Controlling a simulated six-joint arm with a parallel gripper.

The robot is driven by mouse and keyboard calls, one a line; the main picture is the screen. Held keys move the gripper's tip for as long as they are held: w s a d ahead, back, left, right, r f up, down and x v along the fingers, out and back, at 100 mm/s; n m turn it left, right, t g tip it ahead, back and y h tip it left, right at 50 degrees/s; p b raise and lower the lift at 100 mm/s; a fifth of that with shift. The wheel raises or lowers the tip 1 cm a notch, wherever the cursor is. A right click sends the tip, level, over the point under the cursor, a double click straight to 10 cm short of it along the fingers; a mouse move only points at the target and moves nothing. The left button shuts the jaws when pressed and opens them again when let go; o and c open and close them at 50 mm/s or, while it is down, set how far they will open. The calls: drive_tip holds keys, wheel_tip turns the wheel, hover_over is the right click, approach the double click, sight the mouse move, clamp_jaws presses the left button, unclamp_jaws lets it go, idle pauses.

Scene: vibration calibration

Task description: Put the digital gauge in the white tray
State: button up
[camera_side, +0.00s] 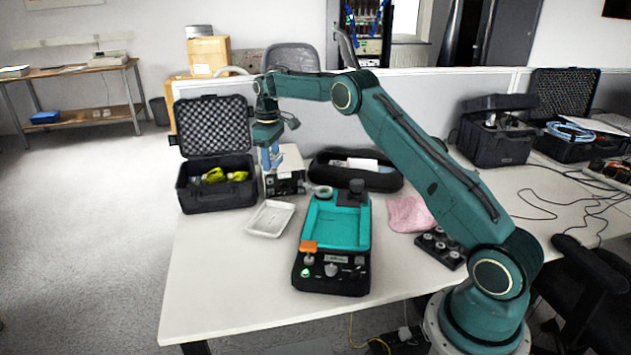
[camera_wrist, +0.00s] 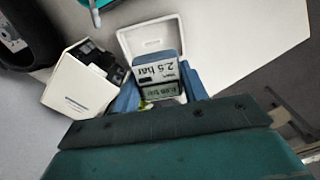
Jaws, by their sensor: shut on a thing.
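The digital gauge (camera_wrist: 158,76) is between my blue gripper fingers, its display reading "2.5 bar" upside down in the wrist view. My gripper (camera_wrist: 160,90) is shut on it. In the side view my gripper (camera_side: 271,162) is above the back left of the table, near a white instrument box; the gauge is hard to make out there. The white tray (camera_side: 270,218) lies flat on the table, in front of and below my gripper, and looks empty. In the wrist view the tray (camera_wrist: 150,40) shows beyond the gauge, which hides part of it.
The white instrument box (camera_side: 285,184) stands close beneath my gripper. An open black case (camera_side: 216,190) is to the left, a long black pouch (camera_side: 356,171) behind. A teal calibrator (camera_side: 335,240) is right of the tray. The table's front left is clear.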

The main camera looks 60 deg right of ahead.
hover_over(276, 227)
wheel_tip(276, 227, down, 16)
drive_tip(key=shift+r, duration=0.1)
idle(0.6)
drive_tip(key=shift+f, duration=2.15)
drive_tip(key=shift+f, duration=0.15)
drive_tip(key=o, duration=1.1)
drive_tip(key=shift+c, duration=0.2)
wheel_tip(276, 227, up, 12)
drive_tip(key=shift+r, duration=0.2)
